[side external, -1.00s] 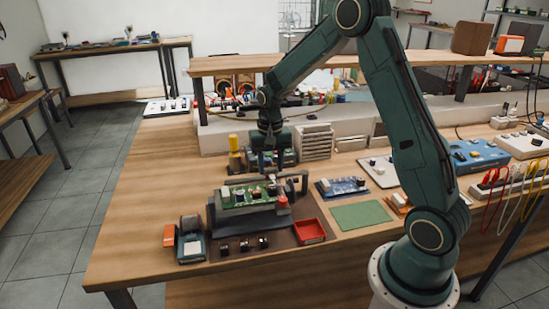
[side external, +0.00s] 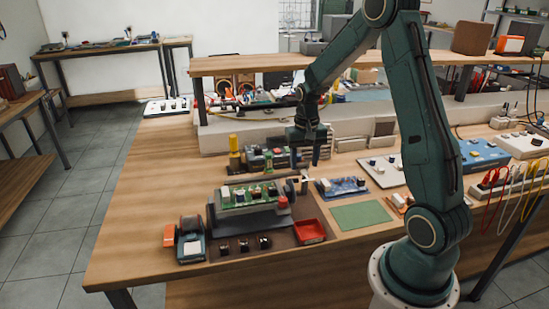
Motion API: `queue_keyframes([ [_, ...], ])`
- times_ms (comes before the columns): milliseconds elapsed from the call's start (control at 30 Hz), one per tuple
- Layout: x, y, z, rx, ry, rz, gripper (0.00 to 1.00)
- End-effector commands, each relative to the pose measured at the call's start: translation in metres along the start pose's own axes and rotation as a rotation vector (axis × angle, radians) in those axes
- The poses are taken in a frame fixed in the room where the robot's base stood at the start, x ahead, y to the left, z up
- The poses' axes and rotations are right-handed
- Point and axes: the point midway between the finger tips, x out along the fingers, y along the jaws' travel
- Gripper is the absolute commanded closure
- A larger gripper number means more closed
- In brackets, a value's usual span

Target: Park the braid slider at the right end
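The grey fixture (side external: 250,218) stands on the wooden bench and bears a green circuit board (side external: 247,193) with several small parts. A thin bar runs behind the board to an upright piece (side external: 304,183) at its right end. I cannot clearly pick out the braid slider at this size; it may be one of the small pieces around the bar. My gripper (side external: 305,160) points down above and behind the right end of the fixture. Its fingers look apart, with nothing seen between them. It appears clear of the bar, though the exact gap cannot be told.
A red tray (side external: 310,231) sits right of the fixture, with a green mat (side external: 361,216) and a blue board (side external: 342,186) beyond. A yellow-topped tool (side external: 235,150) stands behind left. Several small dark parts lie in front. The bench's left side is clear.

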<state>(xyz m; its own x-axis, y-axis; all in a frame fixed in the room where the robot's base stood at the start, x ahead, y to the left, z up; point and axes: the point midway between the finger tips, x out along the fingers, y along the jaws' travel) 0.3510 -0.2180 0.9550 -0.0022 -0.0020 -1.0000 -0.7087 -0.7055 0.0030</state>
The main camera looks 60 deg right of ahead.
Motion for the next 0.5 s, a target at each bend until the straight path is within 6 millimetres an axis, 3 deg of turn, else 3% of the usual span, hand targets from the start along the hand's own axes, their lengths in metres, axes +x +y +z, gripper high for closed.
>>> queue_keyframes([
  [500, -0.0047, -0.0016, -0.0005, -0.002, 0.003, -0.003, 0.38],
])
